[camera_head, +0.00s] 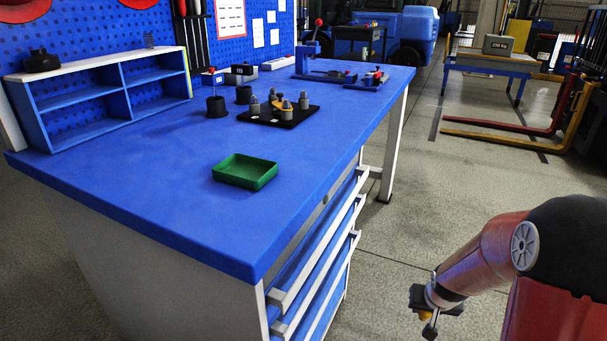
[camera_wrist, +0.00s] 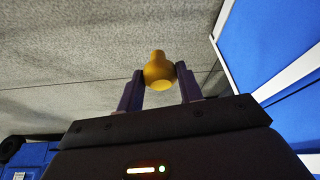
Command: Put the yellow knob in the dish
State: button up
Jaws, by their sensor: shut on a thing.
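A yellow knob (camera_wrist: 159,71) is held between the two fingers of my gripper (camera_wrist: 160,88) in the wrist view. In the head view my gripper (camera_head: 431,322) is at the lower right, off the table's right side and over the floor. A bit of the yellow knob (camera_head: 425,315) shows there, mostly hidden by the gripper. The green dish (camera_head: 240,180) is a shallow rectangular tray and looks empty. It lies on the blue tabletop (camera_head: 150,195), well to the left of my gripper and apart from it.
A black tray (camera_head: 268,120) with several grey pieces stands behind the dish, beside black cups (camera_head: 216,106). A blue shelf unit (camera_head: 110,95) is at the back left. The table's drawers (camera_head: 318,262) face my arm. The tabletop around the dish is clear.

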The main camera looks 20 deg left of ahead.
aim_at(234, 171)
jog(key=l+u, duration=0.35)
jog(key=i+l+u, duration=0.1)
jog(key=u, duration=0.25)
jog(key=l+u, duration=0.35)
jog(key=k+l, duration=0.05)
